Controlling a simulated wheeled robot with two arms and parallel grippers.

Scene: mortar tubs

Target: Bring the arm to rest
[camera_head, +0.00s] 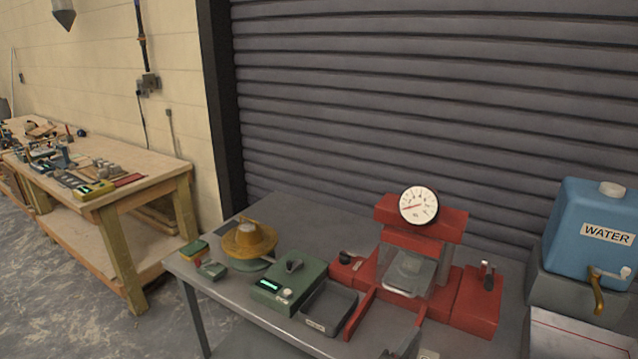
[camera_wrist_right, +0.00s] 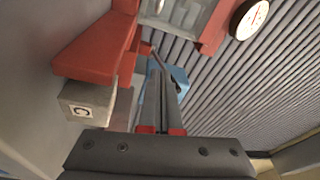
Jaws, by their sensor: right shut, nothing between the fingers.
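My right gripper (camera_head: 404,342) shows only in part at the bottom edge of the head view, in front of the red press (camera_head: 478,305). In the right wrist view its two grey fingers (camera_wrist_right: 158,72) lie together, shut and empty. In that view the press (camera_wrist_right: 95,50) is to their left and the blue water container (camera_wrist_right: 180,78) shows behind them. My left gripper is not in view.
The grey metal table (camera_head: 310,215) holds the press with its dial gauge (camera_head: 418,205), a green device (camera_head: 289,286), a grey tray (camera_head: 329,308) and a yellow round tool (camera_head: 249,238). The water container (camera_head: 590,240) stands at right. A wooden bench (camera_head: 110,195) is at left.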

